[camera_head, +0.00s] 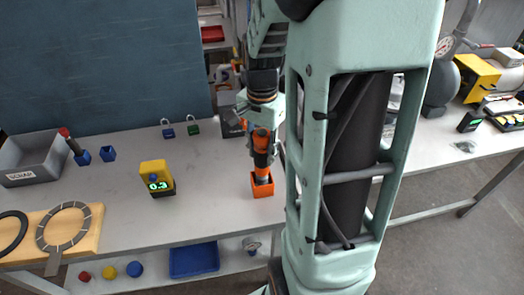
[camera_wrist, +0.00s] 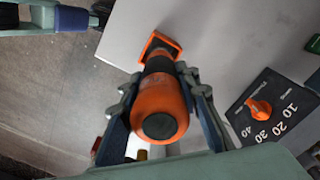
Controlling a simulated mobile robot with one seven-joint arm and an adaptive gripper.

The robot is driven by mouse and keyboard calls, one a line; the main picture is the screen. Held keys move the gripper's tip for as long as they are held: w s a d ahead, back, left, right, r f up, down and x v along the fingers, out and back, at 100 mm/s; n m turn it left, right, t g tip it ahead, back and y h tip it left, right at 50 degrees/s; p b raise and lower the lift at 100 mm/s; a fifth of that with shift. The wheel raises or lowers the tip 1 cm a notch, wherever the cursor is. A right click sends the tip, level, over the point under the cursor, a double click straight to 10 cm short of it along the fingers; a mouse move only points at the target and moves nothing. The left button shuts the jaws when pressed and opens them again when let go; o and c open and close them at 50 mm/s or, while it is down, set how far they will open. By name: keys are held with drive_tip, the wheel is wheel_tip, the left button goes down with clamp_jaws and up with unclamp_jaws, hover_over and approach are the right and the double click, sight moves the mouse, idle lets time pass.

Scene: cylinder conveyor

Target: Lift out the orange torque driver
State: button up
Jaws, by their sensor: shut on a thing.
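The orange torque driver (camera_head: 262,158) stands upright in the head view, its lower end at the orange square holder (camera_head: 262,189) on the bench. It has an orange handle with dark bands, and it also shows in the wrist view (camera_wrist: 159,100) with its dark end cap toward the camera. My gripper (camera_head: 261,140) comes down from above and is shut on the driver's handle. In the wrist view the fingers (camera_wrist: 160,112) lie on both sides of the handle. The orange holder's rim (camera_wrist: 160,41) shows beyond it. Whether the tip is inside the holder is hidden.
A yellow device with a green readout (camera_head: 157,178) stands left of the holder. Blue (camera_head: 168,132) and green padlocks (camera_head: 193,128) lie behind. A grey scrap bin (camera_head: 32,160) and a wooden board with rings (camera_head: 88,232) are far left. A dial box (camera_wrist: 268,106) sits right in the wrist view.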

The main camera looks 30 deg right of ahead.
sight(262, 142)
drive_tip(key=shift+r+p, duration=1.15)
drive_tip(key=shift+r, duration=0.55)
